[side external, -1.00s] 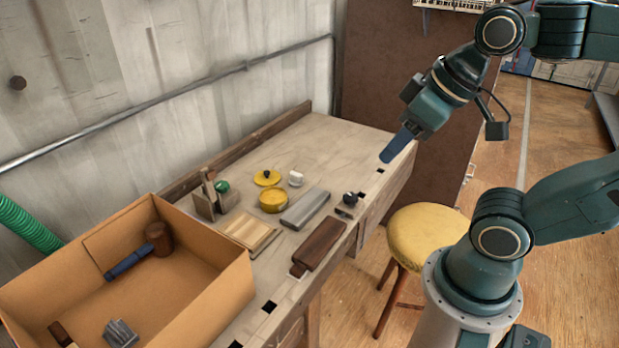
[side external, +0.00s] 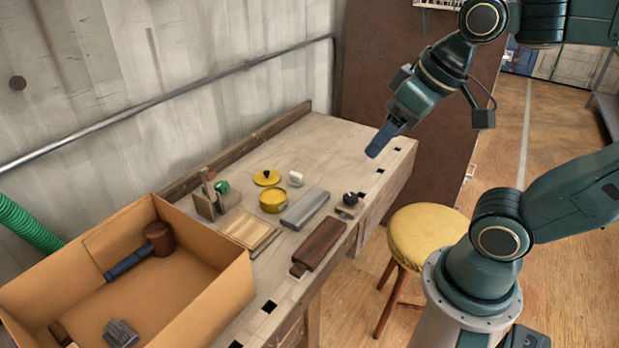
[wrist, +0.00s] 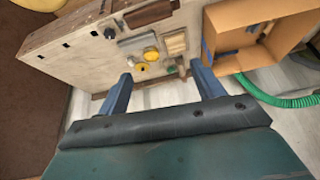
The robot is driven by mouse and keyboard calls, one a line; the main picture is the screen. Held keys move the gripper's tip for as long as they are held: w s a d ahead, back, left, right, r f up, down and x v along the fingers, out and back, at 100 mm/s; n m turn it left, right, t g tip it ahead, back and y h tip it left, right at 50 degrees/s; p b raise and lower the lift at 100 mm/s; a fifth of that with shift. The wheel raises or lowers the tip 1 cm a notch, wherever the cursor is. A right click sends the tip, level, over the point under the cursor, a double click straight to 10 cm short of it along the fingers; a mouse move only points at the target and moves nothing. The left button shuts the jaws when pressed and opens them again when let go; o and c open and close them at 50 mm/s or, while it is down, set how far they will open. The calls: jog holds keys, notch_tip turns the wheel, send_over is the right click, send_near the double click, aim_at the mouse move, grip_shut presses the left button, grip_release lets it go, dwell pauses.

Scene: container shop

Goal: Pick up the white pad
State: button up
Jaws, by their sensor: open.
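The white pad (side external: 296,178) is a small pale block on the workbench, right of the yellow lid and behind the yellow pot. In the wrist view it seems to be a small light spot (wrist: 131,62) near the left finger, too small to make out well. My gripper (side external: 376,150) is in the air above the bench's right end, up and to the right of the pad, with its blue fingers pointing down and left. In the wrist view my gripper (wrist: 162,72) has its two fingers wide apart with nothing held between them.
A yellow pot (side external: 273,200), its lid (side external: 267,178) and a grey block (side external: 305,208) sit close to the pad. A cardboard box (side external: 215,290) with a mallet (side external: 158,240) stands at the left. The bench top (side external: 340,150) right of the pad is mostly clear.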

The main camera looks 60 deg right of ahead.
jog(key=w+d+r+m+g, duration=0.1)
jog(key=w+m, duration=0.1)
jog(key=w, duration=0.3)
jog(key=w+d+r+m, duration=0.1)
jog(key=w+d+m, duration=0.1)
jog(key=w, duration=0.3)
jog(key=m+g, duration=0.4)
jog(key=m, duration=0.9)
send_over(295, 174)
notch_tip(295, 174, down, 22)
jog(key=shift+d, duration=0.15)
jog(key=shift+f, duration=0.1)
jog(key=shift+f, duration=4.2)
